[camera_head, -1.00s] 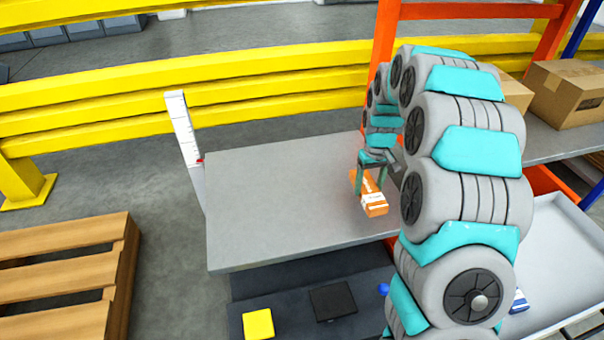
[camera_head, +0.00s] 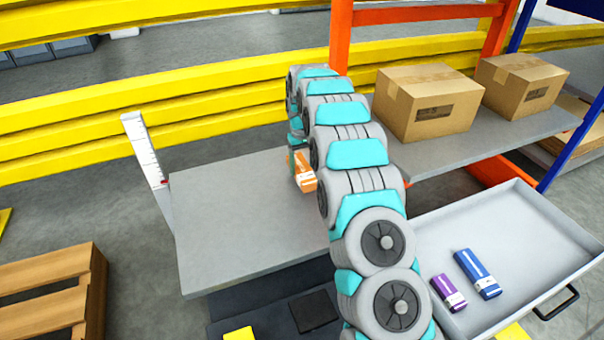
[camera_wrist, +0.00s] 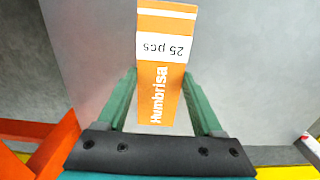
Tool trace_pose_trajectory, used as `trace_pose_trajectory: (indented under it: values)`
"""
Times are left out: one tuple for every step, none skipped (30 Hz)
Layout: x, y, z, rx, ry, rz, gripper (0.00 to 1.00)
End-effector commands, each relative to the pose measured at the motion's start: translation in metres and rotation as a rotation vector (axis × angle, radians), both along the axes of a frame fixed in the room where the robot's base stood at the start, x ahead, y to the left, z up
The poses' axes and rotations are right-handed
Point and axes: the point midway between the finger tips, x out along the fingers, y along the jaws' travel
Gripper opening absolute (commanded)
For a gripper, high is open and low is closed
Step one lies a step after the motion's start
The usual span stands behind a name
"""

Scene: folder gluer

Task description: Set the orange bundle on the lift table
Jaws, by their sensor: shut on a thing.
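The orange bundle (camera_head: 304,172) is at the right part of the grey lift table (camera_head: 235,215), partly hidden behind my arm in the head view. In the wrist view the orange bundle (camera_wrist: 165,70) has a white label and sits between the two green fingers. My gripper (camera_wrist: 166,92) is shut on it; in the head view my gripper (camera_head: 297,155) is mostly hidden by my arm. The lift table's grey top (camera_wrist: 100,40) lies below the bundle in the wrist view. I cannot tell whether the bundle touches the top.
A grey tray (camera_head: 490,230) at the right holds a blue bundle (camera_head: 477,274) and a purple bundle (camera_head: 448,293). Two cardboard boxes (camera_head: 427,103) stand on a shelf behind. A white scaled post (camera_head: 147,160) rises at the table's left edge. The table's left and middle are clear.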

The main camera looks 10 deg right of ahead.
Motion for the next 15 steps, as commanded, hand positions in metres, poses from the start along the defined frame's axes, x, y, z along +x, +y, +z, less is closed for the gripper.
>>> trace_pose_trajectory:
  values:
    - [0.001,0.001,-0.001,0.0,0.0,0.0,0.06]
    - [0.001,0.001,-0.001,0.0,0.0,0.0,0.06]
    - [0.001,0.001,-0.003,0.0,0.001,0.0,0.06]
    - [0.001,0.001,-0.005,0.0,0.002,0.0,0.06]
    - [0.001,0.001,-0.008,0.001,0.002,0.0,0.06]
    - [0.001,0.001,-0.012,0.0,0.003,0.0,0.06]
    - [0.0,0.001,-0.016,0.0,0.004,0.0,0.06]
    - [0.0,0.001,-0.021,0.0,0.004,0.0,0.06]
    - [0.001,0.001,-0.026,0.0,0.003,-0.001,0.06]
    - [0.001,0.001,-0.029,0.001,0.002,-0.001,0.06]
    - [0.001,0.001,-0.032,0.0,0.0,-0.001,0.06]
    - [0.002,0.001,-0.034,0.0,-0.001,-0.001,0.06]
    - [0.002,0.001,-0.035,0.0,-0.002,-0.001,0.06]
    - [0.002,0.001,-0.035,0.0,-0.002,-0.001,0.06]
    - [0.002,0.001,-0.034,0.001,-0.003,-0.001,0.06]
